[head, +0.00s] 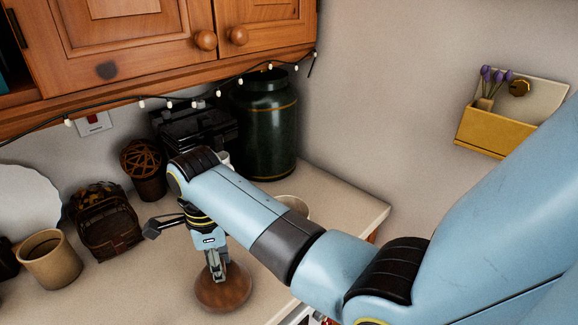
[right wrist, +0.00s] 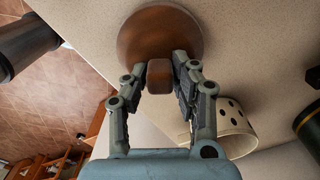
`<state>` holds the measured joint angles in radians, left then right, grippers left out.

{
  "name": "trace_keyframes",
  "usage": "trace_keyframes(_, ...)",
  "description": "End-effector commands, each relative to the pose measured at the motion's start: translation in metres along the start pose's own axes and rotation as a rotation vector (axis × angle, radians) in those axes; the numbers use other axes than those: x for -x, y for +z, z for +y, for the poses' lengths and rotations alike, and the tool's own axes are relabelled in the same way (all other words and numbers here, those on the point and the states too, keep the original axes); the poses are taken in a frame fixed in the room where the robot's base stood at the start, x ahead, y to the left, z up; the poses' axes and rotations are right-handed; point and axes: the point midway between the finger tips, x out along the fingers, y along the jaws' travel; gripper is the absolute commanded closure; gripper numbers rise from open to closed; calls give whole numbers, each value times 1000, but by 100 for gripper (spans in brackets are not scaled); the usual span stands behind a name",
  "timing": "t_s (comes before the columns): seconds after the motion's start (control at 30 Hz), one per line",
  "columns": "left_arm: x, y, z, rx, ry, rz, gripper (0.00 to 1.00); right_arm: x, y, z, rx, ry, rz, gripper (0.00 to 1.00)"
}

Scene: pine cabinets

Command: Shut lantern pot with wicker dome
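The cream pot with round holes (right wrist: 236,122), which looks like the lantern pot, stands on the counter; in the head view only its rim (head: 293,204) shows behind my right arm. A brown round lid (head: 223,291) with a knob is under my right gripper (head: 214,262). In the right wrist view the gripper (right wrist: 160,72) has a finger against each side of the knob (right wrist: 159,75) of the lid (right wrist: 152,32). I cannot tell whether the lid touches the counter. A woven wicker dome (head: 141,157) sits on a dark pot at the back. My left gripper is not in view.
A green canister (head: 266,125) stands in the back corner. Cabinets (head: 120,45) with a light string hang above. A yellow wall box (head: 495,130) is at the right.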

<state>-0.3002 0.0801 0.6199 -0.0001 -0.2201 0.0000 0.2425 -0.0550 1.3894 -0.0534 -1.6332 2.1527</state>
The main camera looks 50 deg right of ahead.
Motion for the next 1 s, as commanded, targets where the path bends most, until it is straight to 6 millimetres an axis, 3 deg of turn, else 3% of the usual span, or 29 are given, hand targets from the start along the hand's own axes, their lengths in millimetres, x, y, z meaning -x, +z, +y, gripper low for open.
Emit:
trace_keyframes(0.2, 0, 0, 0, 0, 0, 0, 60, 0, 0, 0, 0, 0, 0, 100)
trace_keyframes(1.0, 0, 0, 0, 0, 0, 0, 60, 13, 0, 0, 0, -1, 0, 100)
